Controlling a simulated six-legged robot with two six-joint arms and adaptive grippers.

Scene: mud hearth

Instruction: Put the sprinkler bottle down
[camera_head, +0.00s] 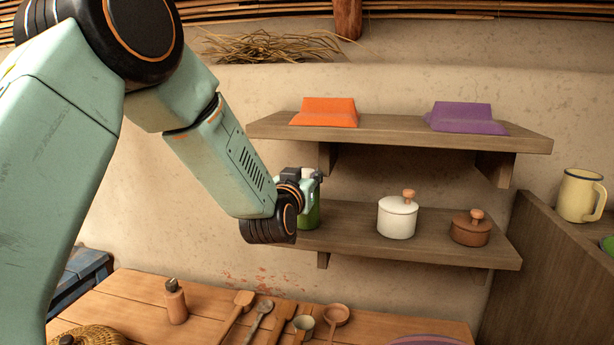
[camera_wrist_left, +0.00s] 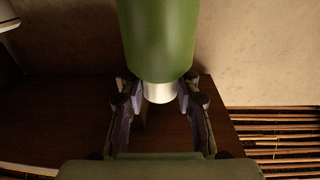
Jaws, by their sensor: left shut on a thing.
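My left gripper (camera_head: 312,181) is at the left end of the lower shelf (camera_head: 345,238). It is shut on the neck of the sprinkler bottle, a green bottle (camera_head: 310,217) that is mostly hidden behind my wrist in the head view. In the left wrist view the green bottle (camera_wrist_left: 158,40) hangs into the picture from the top, with its pale metallic neck between the fingers (camera_wrist_left: 160,95). The bottle looks upright. I cannot tell whether its base touches the shelf. My right gripper is not in view.
A white lidded pot (camera_head: 397,219) and a brown lidded pot (camera_head: 470,229) stand right of the bottle. The upper shelf (camera_head: 390,130) holds orange (camera_head: 325,112) and purple (camera_head: 466,119) blocks. Below, a wooden table (camera_head: 225,310) bears a small bottle (camera_head: 175,303) and several utensils.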

